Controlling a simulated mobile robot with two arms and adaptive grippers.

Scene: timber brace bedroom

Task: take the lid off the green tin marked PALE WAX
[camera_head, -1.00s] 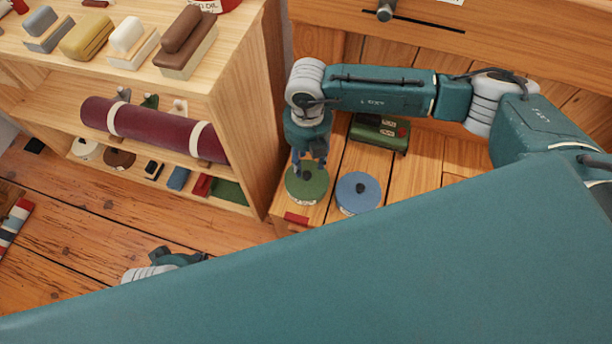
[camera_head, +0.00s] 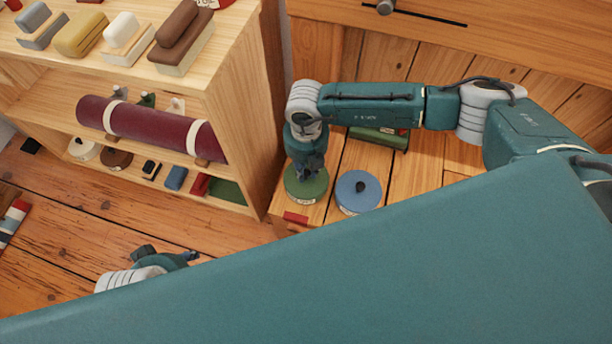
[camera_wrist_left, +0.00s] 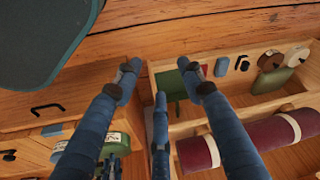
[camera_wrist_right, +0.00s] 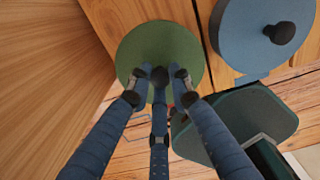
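The round green tin (camera_head: 294,192) stands at the left end of the wooden bench top, its lid on. A pale label shows on its front, too small to read. My right gripper (camera_head: 308,174) points down over the middle of the lid. In the right wrist view its fingertips (camera_wrist_right: 159,73) gather close around the centre of the green lid (camera_wrist_right: 190,48). A dark shape, possibly the knob, shows between them; I cannot tell whether they touch it. My left gripper (camera_wrist_left: 157,66) is open and empty, low over the floor left of the bench.
A blue tin (camera_head: 357,194) with a black knob stands just right of the green one. A dark green object (camera_head: 378,137) lies behind, partly hidden by my right arm. The shelf unit (camera_head: 236,120) rises close on the left, holding a maroon roll (camera_head: 150,132). Open floor lies in front.

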